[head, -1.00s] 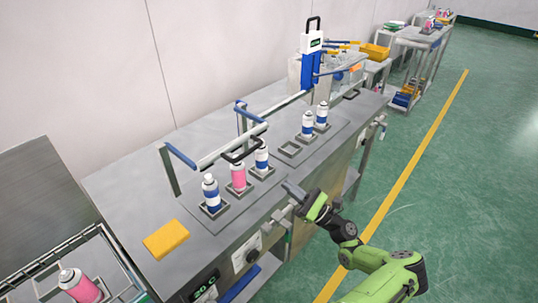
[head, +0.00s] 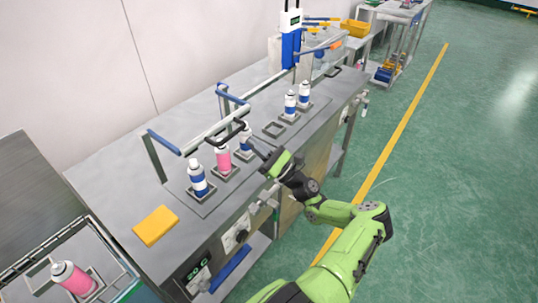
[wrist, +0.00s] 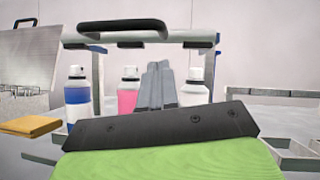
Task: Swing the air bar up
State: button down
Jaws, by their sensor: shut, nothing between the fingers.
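The air bar (head: 215,132) is a pale horizontal bar with a black handle (head: 231,135), carried on blue arms above a row of cans. In the wrist view the bar (wrist: 190,36) crosses the upper part, with its black handle (wrist: 122,28) left of centre. My gripper (head: 254,147) is shut and empty, at the right end of the can row and just right of the handle. In the wrist view my fingers (wrist: 158,84) point forward, below the bar and apart from it. They partly hide the pink can and right-hand can.
Under the bar stand a blue-and-white can (head: 198,180), a pink can (head: 223,158) and another can (head: 245,138) in square holders. Two more cans (head: 297,98) stand farther along the bench. A yellow block (head: 156,226) lies on the bench's near end.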

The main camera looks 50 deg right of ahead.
jog(key=shift+w+a+r, duration=0.1)
jog(key=shift+a+r, duration=0.05)
jog(key=shift+r, duration=0.75)
jog(key=shift+w+a+r, duration=0.1)
jog(key=shift+a+r, duration=0.05)
jog(key=shift+r, duration=0.7)
jog(key=shift+r+p, duration=0.1)
jog(key=shift+p, duration=0.2)
